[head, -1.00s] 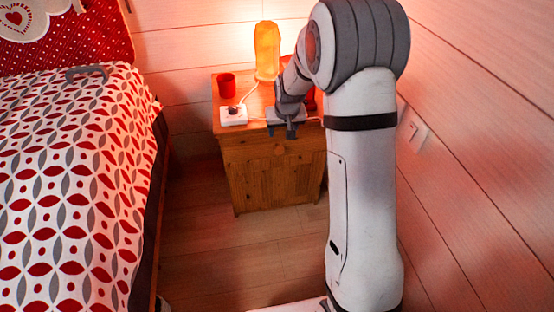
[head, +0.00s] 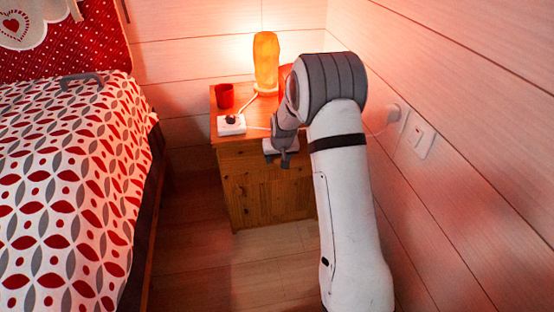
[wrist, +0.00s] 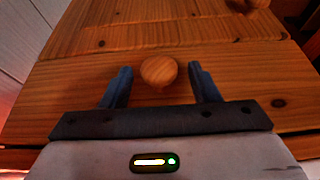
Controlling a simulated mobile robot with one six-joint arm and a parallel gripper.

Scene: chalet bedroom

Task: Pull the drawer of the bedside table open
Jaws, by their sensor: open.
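The wooden bedside table (head: 234,192) stands against the back wall, right of the bed. Its drawer front (wrist: 250,88) fills much of the wrist view, with a round wooden knob (wrist: 158,72) in the middle. The drawer looks shut. My gripper (wrist: 160,82) is open, with one finger on each side of the knob; I cannot tell whether either finger touches it. In the head view my gripper (head: 281,158) is in front of the drawer, just below the tabletop, and hides the knob.
On the tabletop stand a lit orange lamp (head: 266,62), a red cup (head: 225,96) and a white box with a dark top (head: 231,125). The bed (head: 70,190) is on the left. A wall with a socket (head: 420,138) is close on the right. The floor (head: 200,260) before the table is clear.

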